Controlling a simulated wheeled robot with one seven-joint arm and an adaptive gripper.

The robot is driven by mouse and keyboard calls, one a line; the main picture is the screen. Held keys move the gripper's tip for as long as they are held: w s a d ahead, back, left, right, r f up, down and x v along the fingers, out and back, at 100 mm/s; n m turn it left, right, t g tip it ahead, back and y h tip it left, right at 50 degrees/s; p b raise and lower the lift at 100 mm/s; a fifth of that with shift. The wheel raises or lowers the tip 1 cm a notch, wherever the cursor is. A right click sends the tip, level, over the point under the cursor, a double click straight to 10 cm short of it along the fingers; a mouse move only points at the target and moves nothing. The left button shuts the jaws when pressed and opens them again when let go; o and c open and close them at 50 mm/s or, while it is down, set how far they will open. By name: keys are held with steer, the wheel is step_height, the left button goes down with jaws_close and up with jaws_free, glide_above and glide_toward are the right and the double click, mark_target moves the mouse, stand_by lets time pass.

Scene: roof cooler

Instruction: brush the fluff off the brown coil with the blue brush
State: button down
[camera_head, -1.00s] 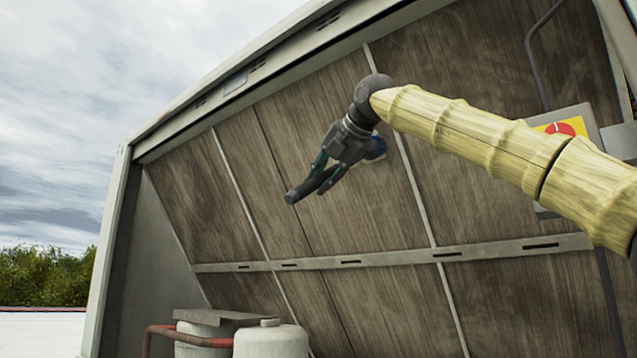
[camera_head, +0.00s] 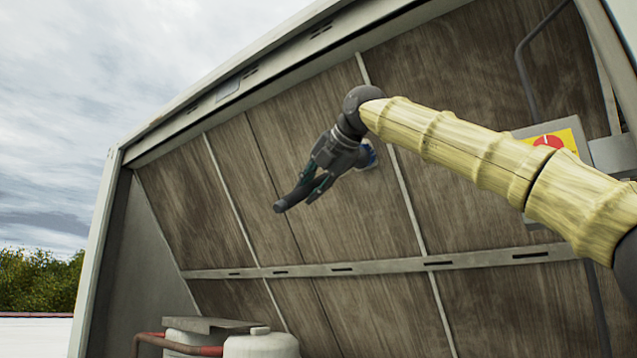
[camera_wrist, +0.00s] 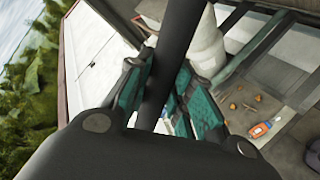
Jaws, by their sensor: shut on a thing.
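The brown coil (camera_head: 262,190) is a sloping wall of dark brown, grained panels divided by pale strips. I cannot pick out separate fluff on it in the head view. My gripper (camera_head: 312,190) is in front of the upper middle panels, its fingers pointing down and left. A blue part (camera_head: 369,155), apparently the brush head, shows behind the gripper's right side, against the panels. I cannot tell whether it touches them. In the wrist view my gripper (camera_wrist: 155,90) has its green-padded fingers closed around a dark rod (camera_wrist: 184,30), apparently the brush handle.
A grey frame (camera_head: 190,115) borders the coil, with a slotted crossbar (camera_head: 400,265) across it. A white canister (camera_head: 262,346) and red pipe (camera_head: 190,349) stand below. A yellow-red switch box (camera_head: 550,142) is at right. An orange-blue item (camera_wrist: 262,130) lies below among brown bits.

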steer(key=w+a+p, duration=0.3)
steer(key=w+a, duration=0.1)
steer(key=a, duration=0.2)
steer(key=shift+w, duration=0.2)
stand_by(0.6)
stand_by(0.4)
steer(key=w+a, duration=0.4)
steer(key=a, duration=0.2)
steer(key=shift+w, duration=0.25)
stand_by(0.6)
steer(key=shift+s+d, duration=0.1)
steer(key=shift+d, duration=0.05)
steer(key=s+d+b, duration=0.5)
steer(key=d+b, duration=0.1)
steer(key=d, duration=0.1)
steer(key=shift+s+d, duration=0.25)
stand_by(1.1)
